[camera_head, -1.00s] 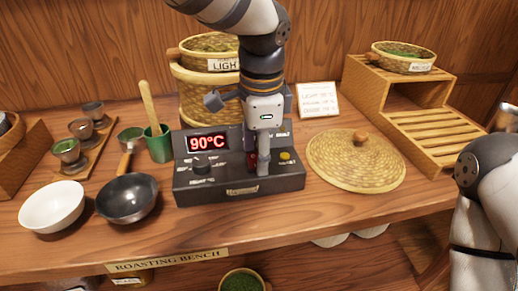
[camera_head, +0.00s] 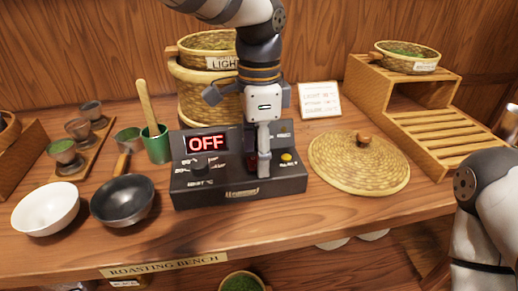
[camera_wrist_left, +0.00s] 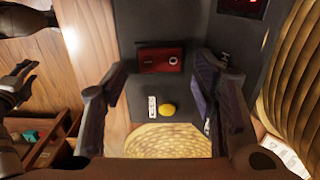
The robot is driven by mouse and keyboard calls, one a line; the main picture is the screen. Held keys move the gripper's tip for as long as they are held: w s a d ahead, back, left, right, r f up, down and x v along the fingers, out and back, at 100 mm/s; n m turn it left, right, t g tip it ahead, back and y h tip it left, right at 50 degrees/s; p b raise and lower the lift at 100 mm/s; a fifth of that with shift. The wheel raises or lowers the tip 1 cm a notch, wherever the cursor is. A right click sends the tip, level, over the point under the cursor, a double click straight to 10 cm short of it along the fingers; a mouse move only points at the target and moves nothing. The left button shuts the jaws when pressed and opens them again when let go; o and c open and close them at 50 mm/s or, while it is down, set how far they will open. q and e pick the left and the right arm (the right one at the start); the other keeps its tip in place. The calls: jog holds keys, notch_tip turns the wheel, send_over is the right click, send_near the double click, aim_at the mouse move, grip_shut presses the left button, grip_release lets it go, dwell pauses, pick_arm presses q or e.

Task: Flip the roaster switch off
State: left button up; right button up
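The roaster control box (camera_head: 222,188) is dark and stands on the bench. Its display (camera_head: 207,143) reads OFF in red. The red roaster switch (camera_wrist_left: 162,60) shows on the box top in the left wrist view, between and just beyond my left fingertips. My left gripper (camera_head: 258,168) points down over the right half of the box and hides most of the switch in the head view. In the left wrist view its two fingers (camera_wrist_left: 162,75) are apart, with nothing held between them. I cannot tell whether a finger touches the switch.
A yellow button (camera_head: 287,157) is on the box, right of my gripper. A woven lid (camera_head: 350,178) lies to the right. A stacked basket roaster (camera_head: 200,100) stands behind. A dark pan (camera_head: 122,205) and a white bowl (camera_head: 45,208) are left. A wooden rack (camera_head: 440,130) stands right.

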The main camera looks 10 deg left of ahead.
pick_arm(q)
notch_tip(320, 180, up, 12)
dwell(0.4)
